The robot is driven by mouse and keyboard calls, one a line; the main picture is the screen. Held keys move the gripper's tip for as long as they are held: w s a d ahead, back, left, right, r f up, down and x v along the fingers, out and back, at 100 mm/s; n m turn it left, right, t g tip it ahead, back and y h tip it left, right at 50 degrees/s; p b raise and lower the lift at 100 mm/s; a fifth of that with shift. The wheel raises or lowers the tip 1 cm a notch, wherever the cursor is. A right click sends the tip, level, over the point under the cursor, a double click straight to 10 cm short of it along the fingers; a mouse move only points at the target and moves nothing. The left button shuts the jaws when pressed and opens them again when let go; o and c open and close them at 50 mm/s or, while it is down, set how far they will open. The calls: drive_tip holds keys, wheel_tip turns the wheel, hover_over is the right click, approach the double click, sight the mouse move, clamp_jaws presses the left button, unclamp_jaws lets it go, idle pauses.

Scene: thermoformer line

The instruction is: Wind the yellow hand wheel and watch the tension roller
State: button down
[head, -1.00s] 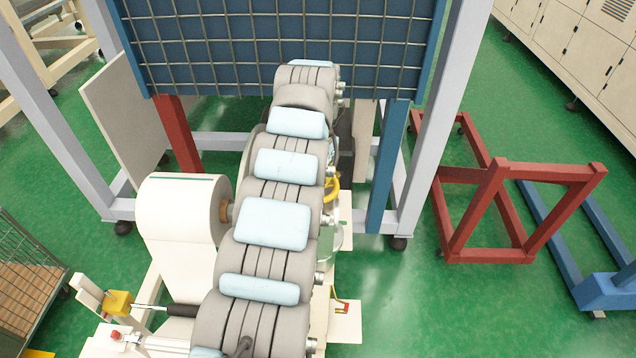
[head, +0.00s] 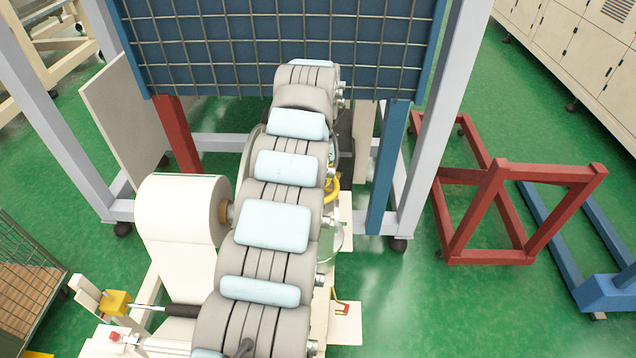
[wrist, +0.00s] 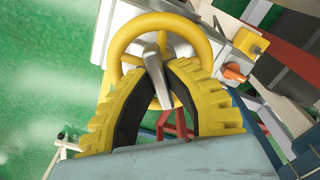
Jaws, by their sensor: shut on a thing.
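My gripper (wrist: 165,70) has ribbed yellow fingers with dark inner sides. In the head view my arm hides most of the wheel, and only a bit of yellow (head: 332,189) shows at the arm's right side. A dark and silver roller (head: 182,311) lies at the lower left; I cannot tell whether it is the tension roller.
A large white film roll (head: 182,210) stands left of my arm. A blue mesh guard (head: 270,50) is behind it. A red frame (head: 520,215) stands on the right, with open green floor before it. An orange knob (wrist: 234,73) sits right of the wheel.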

drive_tip(key=m, duration=0.4)
drive_tip(key=shift+m, duration=0.3)
drive_tip(key=shift+m, duration=0.3)
drive_tip(key=m, duration=0.4)
drive_tip(key=shift+m, duration=0.3)
drive_tip(key=shift+m, duration=0.4)
drive_tip(key=c, duration=1)
unclamp_jaws()
drive_tip(key=shift+c, duration=0.2)
